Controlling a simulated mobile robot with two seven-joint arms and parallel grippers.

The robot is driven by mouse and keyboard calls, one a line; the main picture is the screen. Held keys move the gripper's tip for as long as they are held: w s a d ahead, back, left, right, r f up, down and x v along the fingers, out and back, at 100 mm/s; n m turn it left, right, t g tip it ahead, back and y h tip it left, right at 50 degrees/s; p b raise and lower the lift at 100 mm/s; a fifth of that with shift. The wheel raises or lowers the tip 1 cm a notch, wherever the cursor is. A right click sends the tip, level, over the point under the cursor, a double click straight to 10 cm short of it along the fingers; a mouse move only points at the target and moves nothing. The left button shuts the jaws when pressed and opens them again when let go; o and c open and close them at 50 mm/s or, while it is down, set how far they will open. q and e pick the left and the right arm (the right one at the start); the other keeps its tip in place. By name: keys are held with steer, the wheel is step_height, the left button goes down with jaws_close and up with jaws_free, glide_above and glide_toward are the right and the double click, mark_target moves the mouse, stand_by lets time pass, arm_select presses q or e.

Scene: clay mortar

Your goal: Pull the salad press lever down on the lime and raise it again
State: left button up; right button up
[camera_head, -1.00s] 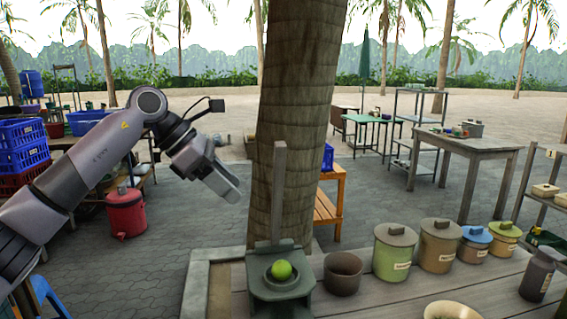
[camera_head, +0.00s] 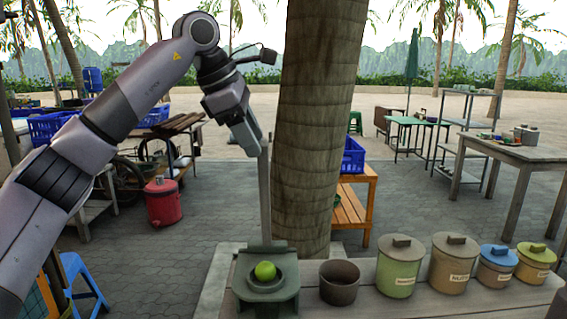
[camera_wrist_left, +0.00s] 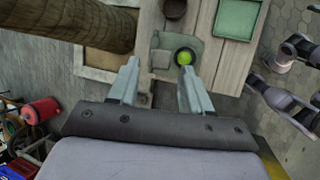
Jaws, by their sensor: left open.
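The salad press (camera_head: 266,293) is a grey-green stand at the front edge of the wooden counter. A green lime (camera_head: 265,271) sits in its round cup; the lime also shows in the left wrist view (camera_wrist_left: 184,58), just beyond the right finger. The press lever (camera_head: 265,205) is a tall grey bar standing upright behind the cup. My left gripper (camera_head: 258,145) is at the lever's top in the head view. In the left wrist view its two fingers (camera_wrist_left: 159,65) are apart. I cannot tell whether they touch the lever. My right gripper cannot be made out.
A brown bowl (camera_head: 339,283) stands right of the press, then lidded pots, the nearest a green one (camera_head: 399,267). A thick palm trunk (camera_head: 318,130) rises close behind the press. A red drum (camera_head: 163,202) stands on the paving at left.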

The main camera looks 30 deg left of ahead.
mark_target(267, 179)
arm_select(q)
steer(key=x, duration=0.7)
steer(key=shift+d, duration=0.1)
jaws_close()
